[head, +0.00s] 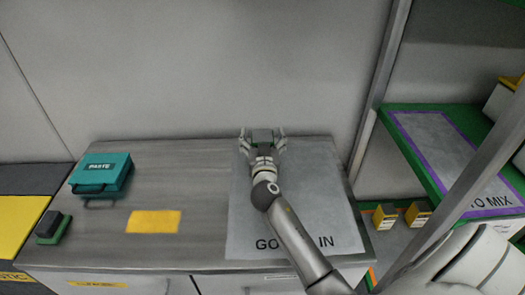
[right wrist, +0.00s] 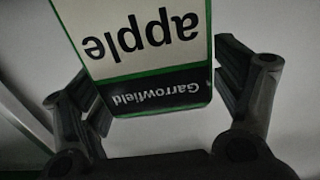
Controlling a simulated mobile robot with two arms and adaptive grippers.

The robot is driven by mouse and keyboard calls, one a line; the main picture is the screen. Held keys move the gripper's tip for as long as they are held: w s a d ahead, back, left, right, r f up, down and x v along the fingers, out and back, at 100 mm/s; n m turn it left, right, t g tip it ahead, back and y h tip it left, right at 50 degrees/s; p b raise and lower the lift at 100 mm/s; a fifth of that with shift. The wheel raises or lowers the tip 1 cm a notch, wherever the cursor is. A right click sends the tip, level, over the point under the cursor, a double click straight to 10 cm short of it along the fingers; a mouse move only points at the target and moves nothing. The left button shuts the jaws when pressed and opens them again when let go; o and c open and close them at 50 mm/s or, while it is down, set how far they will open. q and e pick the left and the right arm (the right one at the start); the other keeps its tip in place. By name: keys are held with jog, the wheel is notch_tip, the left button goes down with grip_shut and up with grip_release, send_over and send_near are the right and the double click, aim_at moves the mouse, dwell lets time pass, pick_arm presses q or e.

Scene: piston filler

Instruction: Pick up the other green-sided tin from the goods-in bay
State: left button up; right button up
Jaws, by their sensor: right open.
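A tin with green edges (head: 262,134) stands at the back of the grey goods-in bay (head: 325,195), marked "GO… IN". In the right wrist view the tin (right wrist: 148,50) shows a cream label reading "apple" and a dark band reading "Garrowfield", both upside down. My right gripper (head: 263,139) is open, with its fingers on either side of the tin. In the right wrist view gaps show between the tin and the lower parts of the fingers; contact higher up cannot be told. My right forearm hides part of the bay. My left gripper is not in view.
A teal "PASTE" case (head: 102,172), a dark green-based block (head: 52,228) and a yellow patch (head: 153,221) are on the left of the worktop. At right, a green-edged shelf has a purple-outlined "TO MIX" area (head: 440,140). Yellow boxes (head: 385,216) stand below it.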

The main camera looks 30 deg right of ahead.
jog(key=c, duration=1.8)
grip_shut()
jog(key=shift+r, duration=0.2)
